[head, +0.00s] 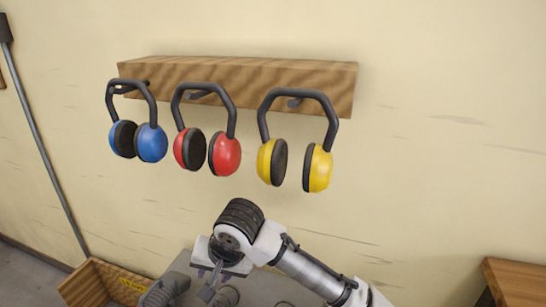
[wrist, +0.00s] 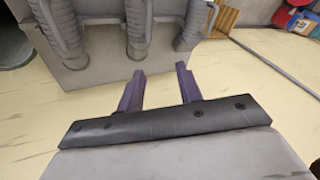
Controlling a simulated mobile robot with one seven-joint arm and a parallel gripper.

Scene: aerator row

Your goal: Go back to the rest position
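My gripper (head: 212,283) is low in the head view, below the wooden rack and well apart from the earmuffs. In the wrist view my gripper (wrist: 160,72) has its two purple fingers spread, with nothing between them. Three earmuffs hang from dark pegs on the wooden rack (head: 240,76): a blue one (head: 151,143) on the left, a red one (head: 226,155) in the middle and a yellow one (head: 319,168) on the right.
A wooden crate (head: 85,288) with a yellow label stands at the lower left. A wooden surface (head: 518,284) is at the lower right. A grey pole (head: 45,150) leans at the left. Small coloured things (wrist: 300,18) show at the wrist view's upper right. The wall below the rack is clear.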

